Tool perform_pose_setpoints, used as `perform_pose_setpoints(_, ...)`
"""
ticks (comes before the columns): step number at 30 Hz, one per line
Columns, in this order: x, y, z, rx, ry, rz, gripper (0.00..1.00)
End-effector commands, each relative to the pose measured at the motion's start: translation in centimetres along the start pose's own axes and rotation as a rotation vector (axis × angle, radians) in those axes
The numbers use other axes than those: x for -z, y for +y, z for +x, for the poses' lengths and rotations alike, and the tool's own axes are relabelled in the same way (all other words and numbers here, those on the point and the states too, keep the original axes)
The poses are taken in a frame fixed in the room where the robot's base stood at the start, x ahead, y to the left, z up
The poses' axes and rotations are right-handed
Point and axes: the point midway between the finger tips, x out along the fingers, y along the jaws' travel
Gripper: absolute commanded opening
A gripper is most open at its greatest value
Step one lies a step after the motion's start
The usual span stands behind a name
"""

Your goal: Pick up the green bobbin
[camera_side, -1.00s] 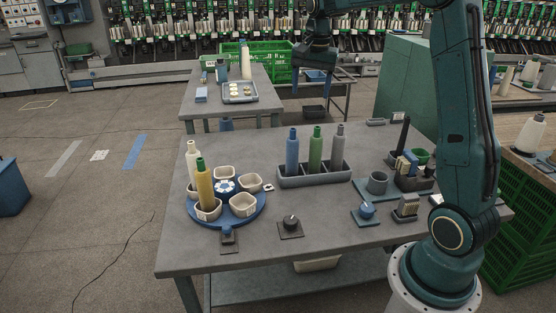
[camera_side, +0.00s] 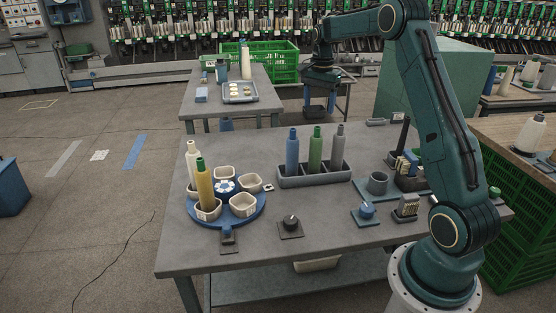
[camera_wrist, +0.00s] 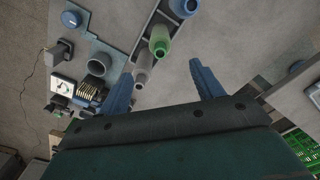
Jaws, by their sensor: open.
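The green bobbin (camera_side: 315,150) stands upright in the middle of a grey rack (camera_side: 302,181), between a blue bobbin (camera_side: 292,152) and a grey bobbin (camera_side: 337,148). In the wrist view, the green bobbin (camera_wrist: 159,40) is seen from above, near the top and between the lines of the two fingers. The grey bobbin (camera_wrist: 144,63) is closer to the left finger there. My gripper (camera_wrist: 165,78) is open with nothing between its fingers. In the side view, my gripper (camera_side: 320,95) hangs above and behind the rack, apart from the bobbins.
A blue turntable (camera_side: 260,216) with several white cups stands at the left, with a yellow bobbin (camera_side: 205,186) and a cream bobbin (camera_side: 193,160). A grey cup (camera_side: 377,183) and a dark holder with tools are right of the rack. The table's front middle is partly clear.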

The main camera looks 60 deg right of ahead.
Motion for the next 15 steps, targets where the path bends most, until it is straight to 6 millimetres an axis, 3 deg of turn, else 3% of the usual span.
perform_pose_setpoints(15, -0.1, 0.0, 6.9, -0.001, -0.001, -0.001, 0.66)
